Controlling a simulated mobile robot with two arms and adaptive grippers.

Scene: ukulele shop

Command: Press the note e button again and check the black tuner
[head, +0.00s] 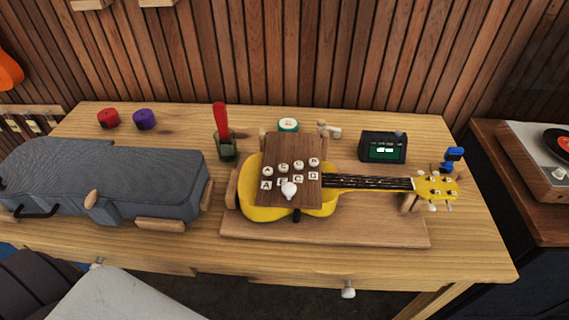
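The black tuner (368,151) stands on the table behind the ukulele's neck. Its green screen is lit with white marks too small to read. A brown wooden button board (304,197) lies over the body of the yellow ukulele (252,205). A larger white knob (289,190) sits lower on the board. Neither of my grippers is in view.
A grey instrument case (120,170) fills the table's left side. Red (108,118) and purple (145,119) round items lie behind it. A red-handled tool stands in a green holder (227,150). A blue clip (453,157) is at the headstock. The table's front right is clear.

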